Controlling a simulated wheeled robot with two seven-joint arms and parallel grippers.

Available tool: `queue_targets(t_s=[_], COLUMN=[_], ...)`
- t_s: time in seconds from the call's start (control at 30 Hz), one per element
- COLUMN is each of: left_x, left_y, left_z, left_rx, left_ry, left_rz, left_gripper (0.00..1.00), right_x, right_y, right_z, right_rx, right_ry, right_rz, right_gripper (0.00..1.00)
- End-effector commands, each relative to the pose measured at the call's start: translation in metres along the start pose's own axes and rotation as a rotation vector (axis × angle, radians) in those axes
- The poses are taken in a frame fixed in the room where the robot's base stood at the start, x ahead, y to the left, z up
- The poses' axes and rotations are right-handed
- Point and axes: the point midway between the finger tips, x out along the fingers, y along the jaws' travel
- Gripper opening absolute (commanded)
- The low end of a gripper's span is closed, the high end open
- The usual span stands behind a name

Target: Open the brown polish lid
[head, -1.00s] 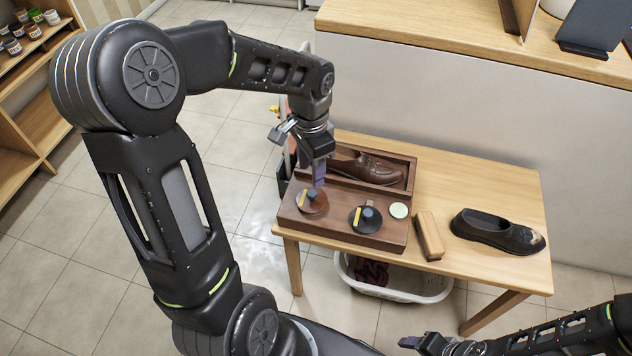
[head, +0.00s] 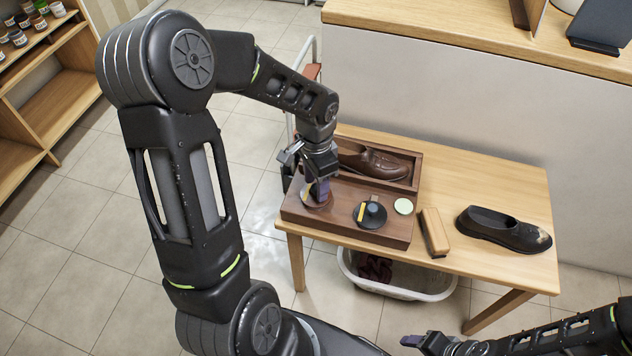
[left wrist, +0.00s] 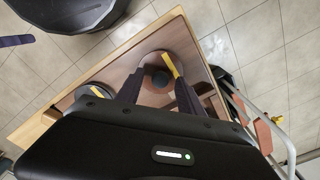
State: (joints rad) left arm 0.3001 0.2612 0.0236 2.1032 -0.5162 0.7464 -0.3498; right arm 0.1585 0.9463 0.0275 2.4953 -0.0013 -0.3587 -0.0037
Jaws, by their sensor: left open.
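The brown polish lid (head: 314,202), round with a dark knob and a yellow strip, sits at the left end of the dark wooden box on the table. In the left wrist view the brown lid (left wrist: 148,96) shows with its knob between my fingers. My left gripper (head: 319,190) points down over this lid, its open fingers either side of the knob; the head view partly hides the contact. The left gripper also fills the lower left wrist view (left wrist: 158,92). My right gripper (head: 412,341) is low at the right, away from the table; its opening is unclear.
A black lid (head: 370,214) with a yellow strip and a pale green disc (head: 403,206) lie right of the brown lid. A brown shoe (head: 376,162) lies in the tray behind. A brush (head: 434,232) and a black shoe (head: 502,230) stand further right.

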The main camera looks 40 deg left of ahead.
Motion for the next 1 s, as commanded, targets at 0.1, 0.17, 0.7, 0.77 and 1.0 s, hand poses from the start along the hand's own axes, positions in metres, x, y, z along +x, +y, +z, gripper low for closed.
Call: queue_targets(t_s=[0.1,0.17,0.7,0.77,1.0], left_x=[-0.0003,-0.0003,-0.0006,-0.0006,-0.0006], left_y=[0.0,0.0,-0.0001,-0.0001,-0.0001], left_z=[0.0001,0.0001,0.0,0.0,0.0], left_rx=[0.0,0.0,0.0,0.0,0.0], left_ry=[0.0,0.0,0.0,0.0,0.0], left_rz=[0.0,0.0,0.0,0.0,0.0], left_gripper=[0.45,0.41,0.0,0.0,0.0], right_x=[-0.0001,-0.0001,-0.0001,-0.0001,-0.0001], right_y=[0.0,0.0,0.0,0.0,-0.0001], right_z=[0.0,0.0,0.0,0.0,0.0], right_rx=[0.0,0.0,0.0,0.0,0.0], right_ry=[0.0,0.0,0.0,0.0,0.0], right_rz=[0.0,0.0,0.0,0.0,0.0], right_gripper=[0.6,0.6,0.6,0.6,0.6])
